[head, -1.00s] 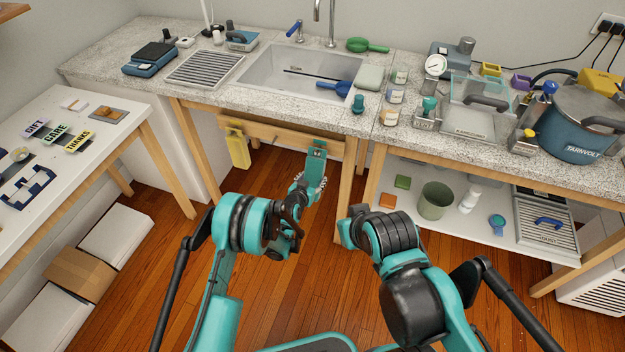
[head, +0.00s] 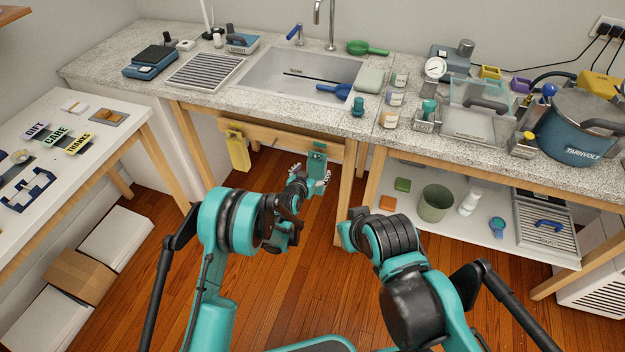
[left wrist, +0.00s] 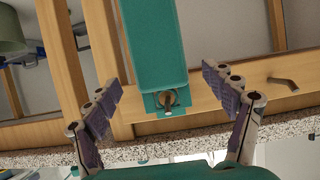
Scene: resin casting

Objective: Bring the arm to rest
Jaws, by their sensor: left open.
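My left gripper (head: 311,179) is in front of the wooden rail under the sink counter, with its fingers spread. A teal hanging piece (head: 317,155) is on the rail just beyond it. In the left wrist view the same teal piece (left wrist: 155,45) hangs on a hook, between the two open fingers of my left gripper (left wrist: 160,88). I see a gap on both sides, so the gripper is empty. My right arm (head: 400,260) is folded at the lower middle of the head view; its gripper does not show.
A yellow piece (head: 238,153) hangs farther left on the rail (head: 275,133). A bare hook (left wrist: 284,82) shows beside the teal piece. The counter (head: 215,98) edge is above my left gripper. A shelf with a green bin (head: 436,202) is at right. The floor between is clear.

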